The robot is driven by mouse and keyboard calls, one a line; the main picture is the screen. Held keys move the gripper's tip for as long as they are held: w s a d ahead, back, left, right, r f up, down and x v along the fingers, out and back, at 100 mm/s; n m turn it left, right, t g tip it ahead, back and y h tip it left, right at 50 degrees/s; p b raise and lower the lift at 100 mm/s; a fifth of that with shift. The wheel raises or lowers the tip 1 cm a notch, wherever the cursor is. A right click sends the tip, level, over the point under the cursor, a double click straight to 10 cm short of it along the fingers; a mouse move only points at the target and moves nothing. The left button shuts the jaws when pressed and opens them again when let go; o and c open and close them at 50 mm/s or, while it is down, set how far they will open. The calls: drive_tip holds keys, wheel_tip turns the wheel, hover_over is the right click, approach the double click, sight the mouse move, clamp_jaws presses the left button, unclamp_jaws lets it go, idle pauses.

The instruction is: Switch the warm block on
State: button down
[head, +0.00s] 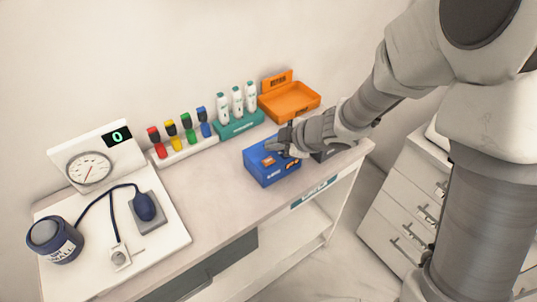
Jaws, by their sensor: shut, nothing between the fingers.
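A blue box-shaped block (268,173) stands on the counter right of the middle, with an orange patch and small pale lettering on it; I take it to be the warm block. My gripper (277,147) is shut and empty at its top right edge. I cannot tell whether the fingertips touch it. My gripper and wrist hide part of its top, and I cannot make out the switch or its position.
A teal rack (240,127) with white bottles and an orange tray (291,104) stand behind the block. A rack with coloured items (184,152) is farther left. A blood pressure set on a white board (170,235) fills the left end. The counter front (220,225) is clear.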

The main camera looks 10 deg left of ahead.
wheel_tip(320, 180, up, 2)
drive_tip(key=shift+r+p, duration=0.2)
drive_tip(key=shift+p, duration=0.7)
